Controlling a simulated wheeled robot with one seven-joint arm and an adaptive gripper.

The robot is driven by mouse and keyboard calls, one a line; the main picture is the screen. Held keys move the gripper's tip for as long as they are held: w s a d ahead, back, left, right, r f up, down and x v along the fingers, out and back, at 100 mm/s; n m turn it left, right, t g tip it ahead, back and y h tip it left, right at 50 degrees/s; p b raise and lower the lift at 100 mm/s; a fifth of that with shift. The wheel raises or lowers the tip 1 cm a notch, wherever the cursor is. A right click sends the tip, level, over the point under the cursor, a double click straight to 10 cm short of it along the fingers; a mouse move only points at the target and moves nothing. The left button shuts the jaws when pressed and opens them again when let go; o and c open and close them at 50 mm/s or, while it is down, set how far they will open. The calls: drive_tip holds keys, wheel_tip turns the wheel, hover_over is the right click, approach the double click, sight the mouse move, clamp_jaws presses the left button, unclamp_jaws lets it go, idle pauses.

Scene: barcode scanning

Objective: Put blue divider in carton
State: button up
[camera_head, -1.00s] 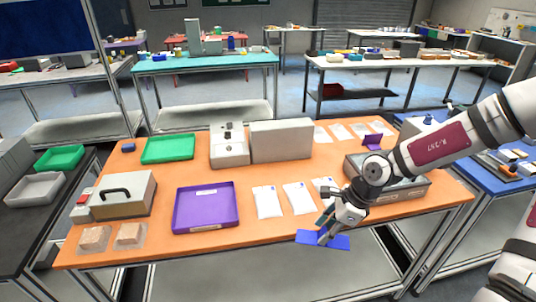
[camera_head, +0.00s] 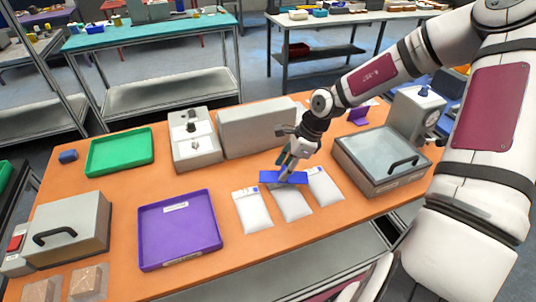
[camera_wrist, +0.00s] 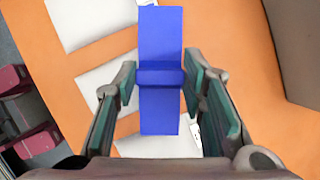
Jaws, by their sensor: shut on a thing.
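The blue divider (camera_head: 283,178) is a flat blue strip with a raised grip across its middle. My gripper (camera_head: 288,168) is shut on that grip and holds the divider over the white packets. In the wrist view the divider (camera_wrist: 160,110) runs lengthwise between the two green-padded fingers of my gripper (camera_wrist: 161,78), its ends free. I cannot make out for sure which thing is the carton. A large plain grey box (camera_head: 252,126) stands on the orange table just behind the gripper.
White packets (camera_head: 252,212) lie below the divider. A purple tray (camera_head: 178,265) and a green tray (camera_head: 120,171) are to the left. A lidded grey case (camera_head: 382,178) with a handle is to the right. Orange table (camera_head: 110,215) shows bare between the trays.

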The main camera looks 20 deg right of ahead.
drive_tip(key=w, duration=0.6)
drive_tip(key=w+f+b, duration=0.1)
drive_tip(key=w, duration=0.2)
drive_tip(key=shift+w+d, duration=0.2)
drive_tip(key=shift+w, duration=0.1)
drive_tip(key=shift+f+p, duration=0.35)
drive_tip(key=shift+f, duration=1.4)
drive_tip(key=shift+f, duration=0.1)
drive_tip(key=o, duration=1)
